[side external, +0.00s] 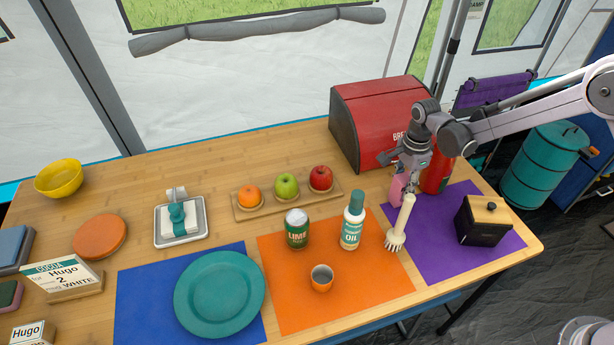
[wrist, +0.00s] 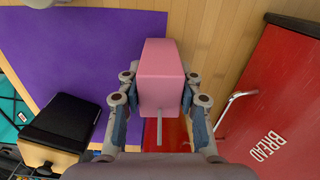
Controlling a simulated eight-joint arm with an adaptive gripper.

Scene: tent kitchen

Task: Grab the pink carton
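The pink carton (wrist: 161,75) is between the two fingers of my gripper (wrist: 161,95) in the wrist view. Both fingertips appear to press on its sides, and a thin grey straw sticks out of it toward the camera. In the side view the carton (side external: 397,189) is upright below my gripper (side external: 406,176), near the back left corner of the purple mat (side external: 440,258). The brush handle hides part of it there. I cannot tell whether its base touches the table.
A red bottle (side external: 437,174) stands close to the right of the carton. The red bread box (side external: 385,125) is behind it. A black box (side external: 482,220) sits on the purple mat.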

